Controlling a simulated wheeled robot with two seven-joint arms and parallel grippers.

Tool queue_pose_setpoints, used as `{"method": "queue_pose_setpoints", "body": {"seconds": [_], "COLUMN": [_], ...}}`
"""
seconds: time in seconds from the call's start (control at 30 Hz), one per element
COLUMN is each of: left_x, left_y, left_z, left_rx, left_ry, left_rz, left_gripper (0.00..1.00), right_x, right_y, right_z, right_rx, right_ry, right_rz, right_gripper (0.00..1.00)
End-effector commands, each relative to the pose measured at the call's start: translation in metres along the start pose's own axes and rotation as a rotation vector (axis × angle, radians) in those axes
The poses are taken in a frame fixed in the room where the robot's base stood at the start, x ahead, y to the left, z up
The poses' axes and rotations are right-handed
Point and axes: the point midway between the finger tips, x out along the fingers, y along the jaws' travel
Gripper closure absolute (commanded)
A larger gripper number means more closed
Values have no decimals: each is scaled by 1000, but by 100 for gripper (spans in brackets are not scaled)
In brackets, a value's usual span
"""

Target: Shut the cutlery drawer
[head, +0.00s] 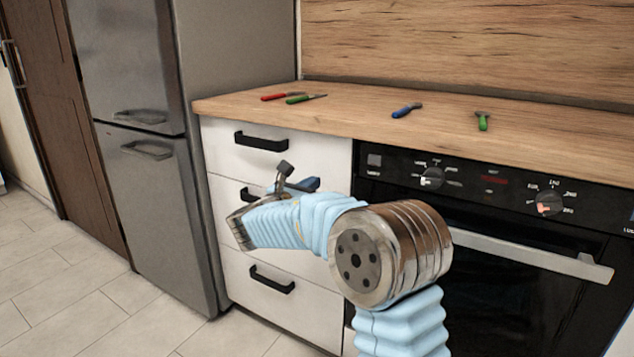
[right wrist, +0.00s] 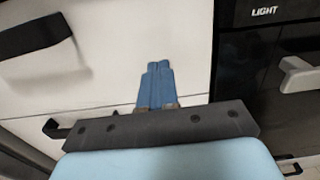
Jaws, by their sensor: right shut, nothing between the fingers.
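A white drawer unit stands under the worktop with three fronts. The top drawer front (head: 320,160) has a black bar handle (head: 261,141) and looks flush or nearly flush; I cannot tell a small gap. No open drawer interior shows, and no label tells which is the cutlery drawer. My right gripper (head: 312,184) is in front of the unit, around the seam of the top and middle drawers. In the right wrist view its blue fingers (right wrist: 158,68) are together and empty, pointing at the white top front (right wrist: 110,60), right of its handle (right wrist: 35,45). Contact is unclear. My left gripper is out of view.
The oven (head: 480,240) with its bar handle (head: 530,252) is right of the drawers, the steel fridge (head: 160,200) left. Red (head: 280,96), green (head: 305,98) and blue (head: 407,110) utensils and a green-handled one (head: 483,121) lie on the worktop (head: 360,97). The floor at left is clear.

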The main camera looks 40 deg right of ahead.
Motion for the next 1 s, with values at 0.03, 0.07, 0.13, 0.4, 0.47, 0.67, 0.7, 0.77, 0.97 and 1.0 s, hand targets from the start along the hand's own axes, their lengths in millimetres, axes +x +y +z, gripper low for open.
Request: {"method": "queue_pose_setpoints", "body": {"seconds": [0.03,0.07,0.13,0.4,0.47,0.67,0.7,0.77,0.97,1.0], "left_x": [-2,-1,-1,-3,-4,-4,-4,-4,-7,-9], "left_y": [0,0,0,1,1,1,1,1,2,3], "left_z": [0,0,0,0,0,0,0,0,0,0], "left_rx": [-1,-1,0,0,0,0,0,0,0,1], "left_ry": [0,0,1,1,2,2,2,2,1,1], "left_rz": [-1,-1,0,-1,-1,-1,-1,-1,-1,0], "left_gripper": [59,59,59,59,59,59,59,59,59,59], "right_x": [-8,-14,-27,-79,-88,-102,-102,-103,-103,-104], "right_y": [2,2,2,2,2,1,1,1,7,8], "right_z": [0,0,0,0,-1,-1,-1,-1,-40,-62], "right_rx": [0,0,-1,-1,-1,-1,-1,-1,-13,-16], "right_ry": [2,2,2,2,3,2,2,3,112,178], "right_rz": [3,3,4,4,4,1,1,1,22,29], "right_gripper": [100,100,100,100,100,100,100,100,100,100]}}
